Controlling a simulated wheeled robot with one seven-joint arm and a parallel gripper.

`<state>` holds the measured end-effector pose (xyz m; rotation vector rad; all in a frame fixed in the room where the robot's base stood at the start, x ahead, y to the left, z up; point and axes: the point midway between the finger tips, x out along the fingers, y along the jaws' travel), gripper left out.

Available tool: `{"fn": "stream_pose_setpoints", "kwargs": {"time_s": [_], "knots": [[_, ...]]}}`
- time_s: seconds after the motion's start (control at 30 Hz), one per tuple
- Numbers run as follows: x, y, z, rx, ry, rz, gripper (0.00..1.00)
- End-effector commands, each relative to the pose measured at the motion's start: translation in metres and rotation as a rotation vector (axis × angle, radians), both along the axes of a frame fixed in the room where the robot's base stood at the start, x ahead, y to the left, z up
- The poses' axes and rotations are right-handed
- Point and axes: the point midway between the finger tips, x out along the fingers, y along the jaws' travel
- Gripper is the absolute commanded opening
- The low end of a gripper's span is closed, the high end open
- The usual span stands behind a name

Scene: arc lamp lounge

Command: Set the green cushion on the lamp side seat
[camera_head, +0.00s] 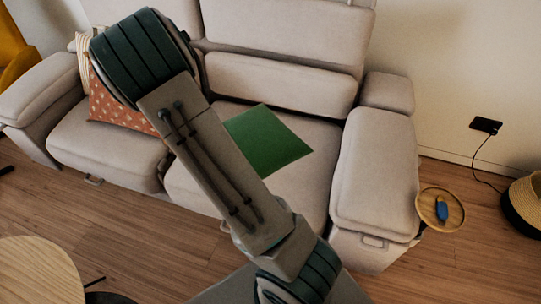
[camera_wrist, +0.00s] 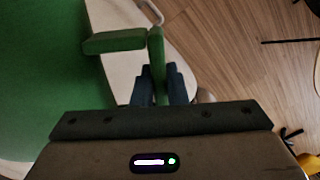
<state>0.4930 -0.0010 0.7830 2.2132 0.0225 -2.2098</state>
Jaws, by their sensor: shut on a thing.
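The green cushion (camera_head: 270,138) shows as a flat square at the sofa's right seat (camera_head: 310,190), partly hidden by my arm. I cannot tell whether it touches the seat. In the wrist view, the cushion (camera_wrist: 40,75) fills the left side, with a green strap or handle (camera_wrist: 130,41) at its edge. My gripper (camera_wrist: 158,80) has blue fingers shut on the upright part of that handle, beside the cushion. My gripper is hidden in the head view. No lamp is clearly seen.
An orange patterned cushion (camera_head: 112,105) leans on the left seat. The sofa's right armrest (camera_head: 375,170) stands beside the right seat. A small round tray table (camera_head: 428,204) with a blue item (camera_head: 442,212) is beyond it. A round wooden table (camera_head: 38,272) is at lower left.

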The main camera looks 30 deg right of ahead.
Motion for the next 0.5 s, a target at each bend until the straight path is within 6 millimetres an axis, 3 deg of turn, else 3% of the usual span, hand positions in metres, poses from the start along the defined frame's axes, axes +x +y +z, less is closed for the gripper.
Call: {"fn": "stream_pose_setpoints", "kwargs": {"time_s": [0.5], "knots": [[-0.008,-0.070,-0.088,-0.002,-0.004,0.263,0.00]]}}
